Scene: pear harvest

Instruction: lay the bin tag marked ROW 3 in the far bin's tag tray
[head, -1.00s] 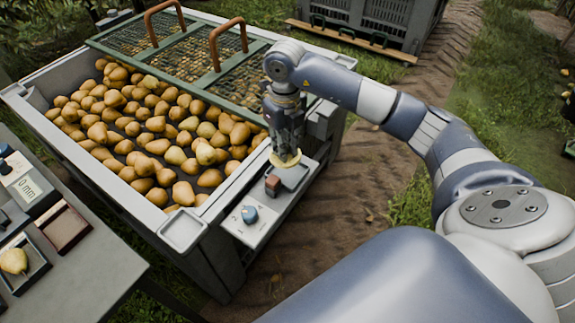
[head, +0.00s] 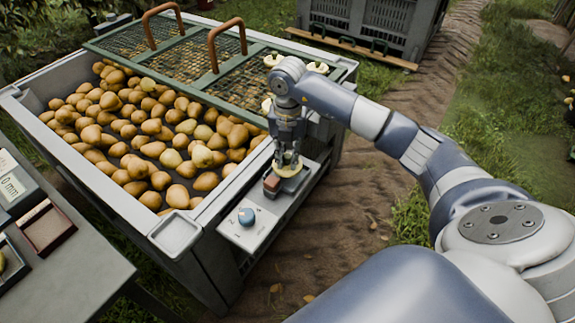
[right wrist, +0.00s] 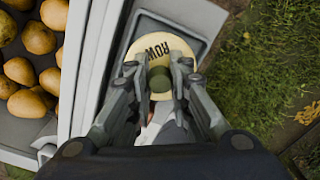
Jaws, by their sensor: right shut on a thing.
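My right gripper (head: 287,158) is shut on the bin tag (head: 288,171), a round cream disc with a dark green knob between the fingertips. In the right wrist view the tag (right wrist: 150,38) shows "ROW" upside down; its number is hidden by the knob and fingers. The tag is over a shallow grey tray (right wrist: 201,44) on the side shelf of the pear bin. This tray also shows in the head view (head: 297,184), partly covered. I cannot tell whether the tag touches the tray floor. My left gripper is not in view.
A red-brown block (head: 271,182) and a blue knob (head: 246,216) are on the same shelf. The pear bin (head: 112,215) has a green mesh lid (head: 228,95) with several pale round things on it. Another grey bin (head: 400,18) stands behind. A table (head: 75,275) is at left.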

